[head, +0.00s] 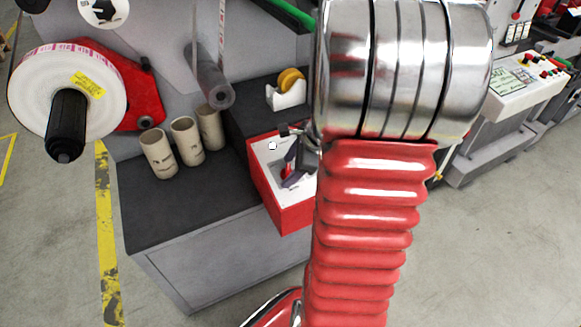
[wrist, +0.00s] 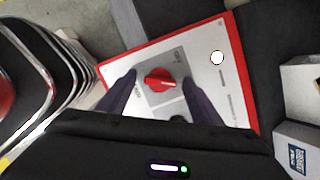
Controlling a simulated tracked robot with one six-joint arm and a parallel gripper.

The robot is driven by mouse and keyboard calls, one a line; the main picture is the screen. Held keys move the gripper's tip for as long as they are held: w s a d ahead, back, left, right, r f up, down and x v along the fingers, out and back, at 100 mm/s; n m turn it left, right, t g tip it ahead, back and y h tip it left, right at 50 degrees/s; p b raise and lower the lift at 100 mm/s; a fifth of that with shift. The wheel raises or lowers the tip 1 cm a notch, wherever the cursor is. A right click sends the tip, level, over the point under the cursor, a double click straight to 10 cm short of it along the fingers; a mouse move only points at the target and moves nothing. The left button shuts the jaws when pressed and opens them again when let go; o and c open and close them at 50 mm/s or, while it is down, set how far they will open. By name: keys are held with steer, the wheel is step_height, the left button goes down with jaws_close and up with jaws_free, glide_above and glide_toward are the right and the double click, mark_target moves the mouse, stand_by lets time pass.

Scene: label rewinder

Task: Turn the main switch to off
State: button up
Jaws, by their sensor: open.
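The main switch is a red rotary knob (wrist: 159,80) on a grey square plate, set in the light top panel of a red box (head: 292,217). In the head view the knob (head: 286,172) is partly hidden by my gripper (head: 293,165). In the wrist view my gripper (wrist: 160,92) is open, with one dark finger on each side of the knob. I see a gap on both sides and cannot tell the height above the panel. Labels by the knob are too small to read.
A white round button (wrist: 217,58) sits on the same panel. Several cardboard cores (head: 186,140) stand on the dark bench top to the left. A tape dispenser (head: 287,92) stands behind the box. A label roll (head: 65,90) hangs at the far left.

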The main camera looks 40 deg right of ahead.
steer(key=shift+w+f, duration=0.1)
steer(key=shift+f, duration=0.05)
steer(key=c, duration=1)
steer(key=shift+d, duration=0.15)
steer(key=shift+c, duration=0.3)
